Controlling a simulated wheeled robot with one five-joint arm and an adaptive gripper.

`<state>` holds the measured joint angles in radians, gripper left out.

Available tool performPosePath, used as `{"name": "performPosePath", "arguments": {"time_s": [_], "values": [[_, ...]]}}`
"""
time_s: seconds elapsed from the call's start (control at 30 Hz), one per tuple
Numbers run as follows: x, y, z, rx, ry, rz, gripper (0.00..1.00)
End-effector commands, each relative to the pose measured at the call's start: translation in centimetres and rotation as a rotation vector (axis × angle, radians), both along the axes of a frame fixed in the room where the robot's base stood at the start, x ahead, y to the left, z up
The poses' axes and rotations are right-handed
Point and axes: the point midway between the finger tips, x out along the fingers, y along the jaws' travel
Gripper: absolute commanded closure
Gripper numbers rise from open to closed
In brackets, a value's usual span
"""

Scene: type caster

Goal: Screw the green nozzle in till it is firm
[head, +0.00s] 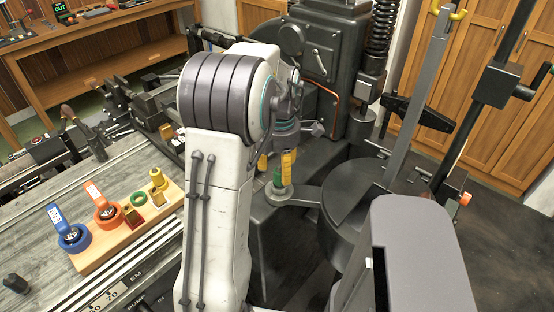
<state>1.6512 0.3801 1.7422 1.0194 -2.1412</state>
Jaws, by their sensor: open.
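The green nozzle (277,179) shows as a small green piece above a round grey fitting (279,194) on the machine, below my wrist. How deep it sits in the fitting cannot be seen. My gripper (276,170) points down over it, with its yellow fingers apart, one on each side of the nozzle. The right finger partly covers the nozzle, and my arm hides part of the left side. I cannot tell whether either finger touches it.
A wooden holder (98,259) on the bench at left carries a blue ring (74,242) and an orange ring (107,217) with tagged pieces, an empty green ring (139,199) and brass parts. A dark round pot (352,205) and upright levers stand right of the fitting.

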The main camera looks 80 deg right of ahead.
Motion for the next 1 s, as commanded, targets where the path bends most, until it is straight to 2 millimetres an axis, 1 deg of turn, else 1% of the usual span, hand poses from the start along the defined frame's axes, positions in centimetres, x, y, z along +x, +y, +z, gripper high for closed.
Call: {"name": "performPosePath", "arguments": {"time_s": [0.03, 0.2, 0.4, 0.53, 0.8, 0.83, 1.0], "values": [[0.0, 0.1, -0.7, 0.004, 0.0, 0.0, 0.41], [0.0, 0.1, -2.5, 0.004, 0.0, 0.0, 0.41], [0.0, 0.1, -3.9, 0.001, 0.0, 0.0, 0.41], [0.0, 0.0, -4.2, 0.0, 0.0, -0.001, 0.41], [0.0, 0.0, -4.3, 0.0, 0.0, -0.001, 0.41], [0.0, 0.0, -4.3, 0.0, 0.0, -0.001, 0.4], [0.0, 0.0, -4.2, 0.0, 0.0, -0.001, 0.55]]}}
